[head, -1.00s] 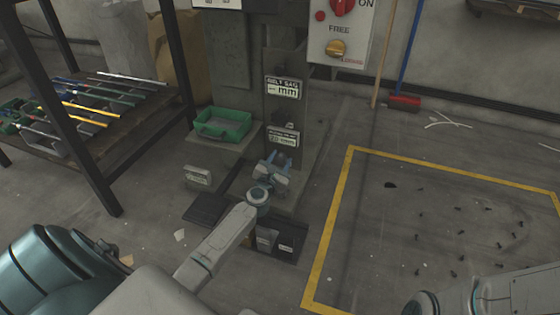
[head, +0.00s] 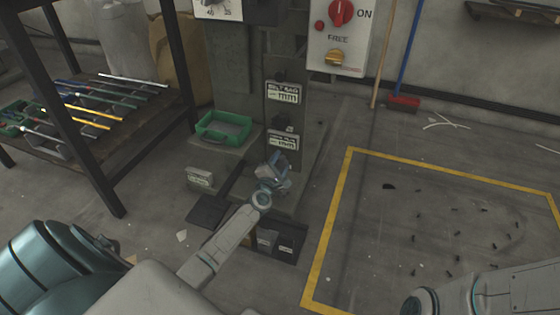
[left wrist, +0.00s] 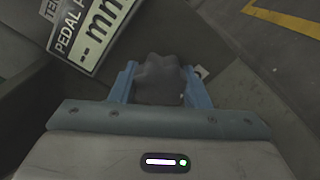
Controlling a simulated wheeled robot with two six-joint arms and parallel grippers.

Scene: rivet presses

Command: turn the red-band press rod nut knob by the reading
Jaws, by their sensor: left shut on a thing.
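My left gripper (head: 278,163) is at the lower front of the grey press column, below its two label plates. In the left wrist view, its blue fingers sit on both sides of a dark, lobed knob (left wrist: 158,78) and are shut on it. In the head view the gripper hides the knob. I see no red band in these frames. The upper plate (head: 283,93) reads belt sag, with dashes and mm. The lower plate (head: 283,141) shows in the left wrist view (left wrist: 88,30) as a pedal label with dashes and mm. My right gripper is out of view.
A green tray (head: 223,127) stands left of the column. A switch box (head: 340,38) with a red knob is above right. A rack of coloured rods (head: 95,100) is at the left. Yellow floor lines (head: 330,222) and small dark bits lie at the right.

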